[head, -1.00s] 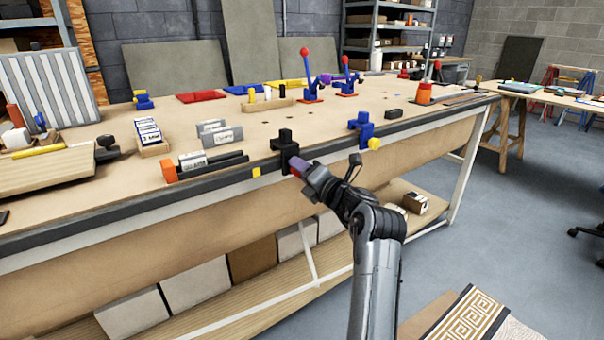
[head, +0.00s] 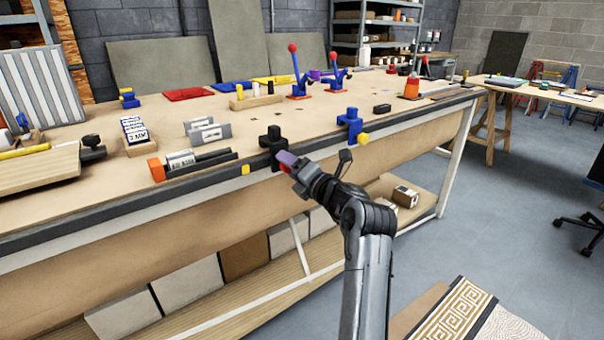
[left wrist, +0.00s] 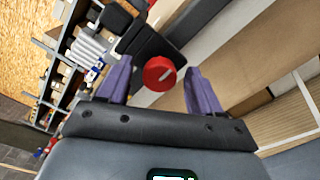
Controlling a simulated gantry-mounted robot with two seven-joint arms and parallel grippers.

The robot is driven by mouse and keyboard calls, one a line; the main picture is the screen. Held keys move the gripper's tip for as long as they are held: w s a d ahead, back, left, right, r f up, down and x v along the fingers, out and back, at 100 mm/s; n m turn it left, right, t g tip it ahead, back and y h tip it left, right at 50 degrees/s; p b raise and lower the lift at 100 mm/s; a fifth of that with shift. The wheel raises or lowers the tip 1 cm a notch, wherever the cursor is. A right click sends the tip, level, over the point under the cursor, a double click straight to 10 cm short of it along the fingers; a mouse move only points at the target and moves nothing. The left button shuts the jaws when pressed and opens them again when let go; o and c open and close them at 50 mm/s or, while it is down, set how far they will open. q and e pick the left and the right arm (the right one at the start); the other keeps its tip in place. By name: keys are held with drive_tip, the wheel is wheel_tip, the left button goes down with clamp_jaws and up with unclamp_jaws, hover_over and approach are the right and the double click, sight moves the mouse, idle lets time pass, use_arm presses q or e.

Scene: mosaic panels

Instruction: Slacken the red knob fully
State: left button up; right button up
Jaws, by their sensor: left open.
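In the left wrist view the knob lies between the two purple fingers of my left gripper (left wrist: 160,85), with a gap on each side. In the head view my left gripper (head: 288,162) is at the front of the clamp, and only a bit of red shows beside its finger. It is open and holds nothing. My right gripper is out of view.
On the workbench (head: 330,125), a blue clamp with a yellow knob (head: 363,139) sits to the right along the edge. Red-topped toggle levers (head: 299,75) stand further back. The floor to the right is open.

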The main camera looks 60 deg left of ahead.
use_arm(q)
drive_tip(key=d+p, duration=0.2)
drive_tip(key=d, duration=0.8)
drive_tip(key=shift+w+d+p, duration=0.25)
drive_tip(key=shift+w+p, duration=0.05)
drive_tip(key=shift+p, duration=0.1)
drive_tip(key=shift+a, duration=0.1)
